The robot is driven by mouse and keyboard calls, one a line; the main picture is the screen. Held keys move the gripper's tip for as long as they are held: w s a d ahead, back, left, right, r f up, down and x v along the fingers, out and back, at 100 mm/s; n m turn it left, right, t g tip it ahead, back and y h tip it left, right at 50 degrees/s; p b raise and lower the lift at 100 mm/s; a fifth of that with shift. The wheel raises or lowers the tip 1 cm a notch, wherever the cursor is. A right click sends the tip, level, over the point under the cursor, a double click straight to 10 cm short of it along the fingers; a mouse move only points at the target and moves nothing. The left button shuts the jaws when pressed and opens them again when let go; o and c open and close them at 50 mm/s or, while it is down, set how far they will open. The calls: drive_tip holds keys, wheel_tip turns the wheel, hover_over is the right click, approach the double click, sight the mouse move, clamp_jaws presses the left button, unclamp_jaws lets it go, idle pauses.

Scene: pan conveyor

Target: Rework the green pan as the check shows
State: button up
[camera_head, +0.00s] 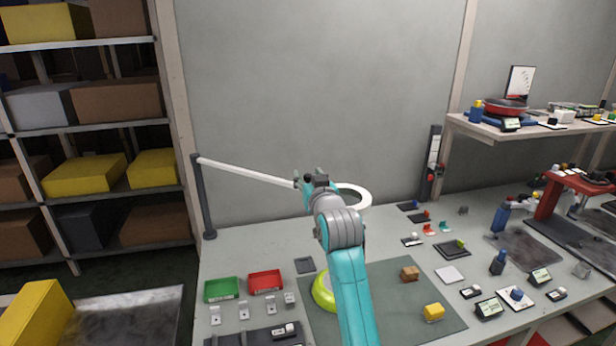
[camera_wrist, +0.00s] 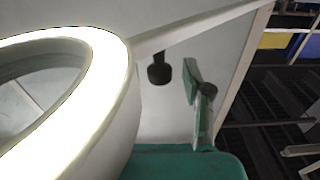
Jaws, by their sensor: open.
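The green pan (camera_head: 323,292), a lime-green round shape, stands on the dark mat (camera_head: 390,290) on the bench. My arm hides much of it, so its inside and handle cannot be made out. My gripper (camera_head: 309,181) is open, raised well above the bench, up and behind the pan, beside the white ring lamp (camera_head: 354,197). Nothing shows held in it. In the wrist view the lit ring (camera_wrist: 118,95) fills the left side close by; the pan cannot be made out there. Small display screens (camera_head: 489,308) stand at the right, their content too small to read.
A green tray (camera_head: 221,290) and a red tray (camera_head: 265,282) lie left of the mat. A brown block (camera_head: 409,273) and a yellow block (camera_head: 434,313) sit on it. The lamp's white bar (camera_head: 247,172) runs from a dark post (camera_head: 203,199). Small parts crowd the right.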

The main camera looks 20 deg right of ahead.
drive_tip(key=shift+w, duration=0.4)
drive_tip(key=shift+c, duration=0.2)
clamp_jaws()
